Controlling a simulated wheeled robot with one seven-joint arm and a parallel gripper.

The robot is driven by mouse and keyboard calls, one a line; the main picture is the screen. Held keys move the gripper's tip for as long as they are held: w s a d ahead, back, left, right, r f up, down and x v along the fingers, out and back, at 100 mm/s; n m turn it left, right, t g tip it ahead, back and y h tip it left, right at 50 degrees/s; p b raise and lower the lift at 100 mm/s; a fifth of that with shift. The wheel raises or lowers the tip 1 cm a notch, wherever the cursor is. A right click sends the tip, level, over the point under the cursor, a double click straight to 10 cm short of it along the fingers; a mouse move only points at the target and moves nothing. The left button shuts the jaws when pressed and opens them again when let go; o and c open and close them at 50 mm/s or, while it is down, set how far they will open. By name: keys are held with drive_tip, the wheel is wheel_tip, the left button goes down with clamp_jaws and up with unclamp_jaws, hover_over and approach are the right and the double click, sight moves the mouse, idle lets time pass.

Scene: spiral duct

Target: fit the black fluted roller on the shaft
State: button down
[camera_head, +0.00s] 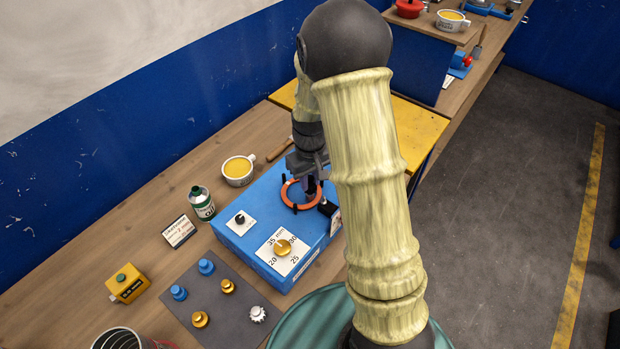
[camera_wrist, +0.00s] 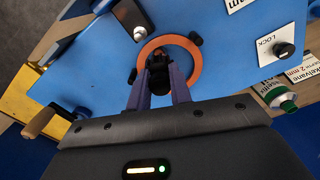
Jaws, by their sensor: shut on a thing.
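The blue machine (camera_head: 268,222) stands on the bench with an orange ring (camera_head: 287,196) on its top face; the ring also shows in the wrist view (camera_wrist: 194,68). My gripper (camera_head: 311,187) points down over the ring. In the wrist view my gripper's purple fingers (camera_wrist: 159,78) are shut on a dark thing, seemingly the black fluted roller (camera_wrist: 157,61), inside the ring's outline. The shaft is hidden behind the roller and fingers. I cannot tell whether the roller is around the shaft or above it.
A grey mat (camera_head: 243,309) holds blue, gold and silver rollers. A gold dial (camera_head: 282,248) and a black lock knob (camera_head: 240,219) sit on the machine. A green-capped bottle (camera_head: 202,204) and a yellow-filled cup (camera_head: 238,170) stand to the left. Black posts surround the ring.

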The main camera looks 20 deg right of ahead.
drive_tip(key=shift+f+b, duration=0.3)
drive_tip(key=shift+f, duration=0.4)
idle(1.6)
drive_tip(key=c, duration=0.9)
unclamp_jaws()
drive_tip(key=shift+o, duration=0.2)
drive_tip(key=shift+r, duration=0.1)
drive_tip(key=shift+r+p, duration=3.1)
drive_tip(key=shift+r, duration=0.85)
drive_tip(key=s+r+m+t+b, duration=0.2)
drive_tip(key=s+b, duration=0.5)
drive_tip(key=s, duration=0.7)
drive_tip(key=shift+m+t, duration=0.3)
drive_tip(key=shift+m, duration=0.3)
